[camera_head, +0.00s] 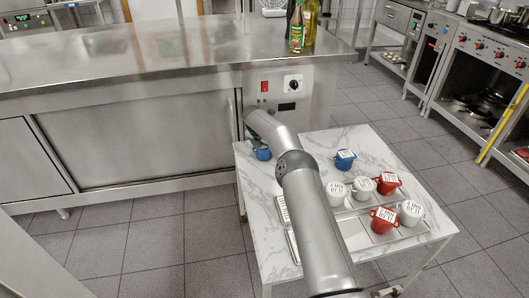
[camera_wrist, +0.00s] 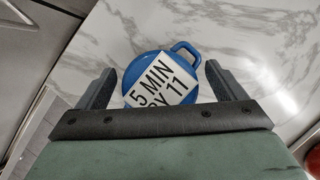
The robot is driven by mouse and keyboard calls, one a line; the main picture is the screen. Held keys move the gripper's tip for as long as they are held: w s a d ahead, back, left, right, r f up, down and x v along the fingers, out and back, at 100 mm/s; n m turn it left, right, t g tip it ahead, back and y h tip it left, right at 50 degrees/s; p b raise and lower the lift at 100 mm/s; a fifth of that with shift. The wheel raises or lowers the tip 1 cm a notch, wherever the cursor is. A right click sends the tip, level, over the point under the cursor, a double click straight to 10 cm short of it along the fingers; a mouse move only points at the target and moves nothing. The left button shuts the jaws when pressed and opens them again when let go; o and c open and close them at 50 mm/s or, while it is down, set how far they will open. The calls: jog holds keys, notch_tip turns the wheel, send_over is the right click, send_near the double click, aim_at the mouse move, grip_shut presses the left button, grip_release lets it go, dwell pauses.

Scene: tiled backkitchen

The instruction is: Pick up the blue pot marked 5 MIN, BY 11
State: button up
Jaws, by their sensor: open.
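The blue pot marked 5 MIN, BY 11 (camera_wrist: 143,62) stands on the marble-topped table in the wrist view, with a white label on top and a looped handle at its upper right. My gripper (camera_wrist: 162,84) is open, one finger on each side of the pot; I cannot tell whether either touches it. The near part of the pot is hidden by the gripper body. In the head view, a blue pot (camera_head: 263,154) shows at the table's left end, partly covered by my arm. My gripper is hidden there.
A second blue pot (camera_head: 345,160) stands right of my arm. Red pots (camera_head: 383,222) and white pots (camera_head: 409,213) are grouped on the right half of the marble table (camera_head: 318,145). A steel counter (camera_head: 130,65) with bottles (camera_head: 298,25) stands behind.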

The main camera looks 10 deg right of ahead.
jog(key=shift+w+d+f, duration=0.1)
jog(key=shift+f, duration=0.3)
jog(key=shift+c, duration=0.3)
jog(key=shift+r, duration=0.1)
jog(key=c, duration=1.2)
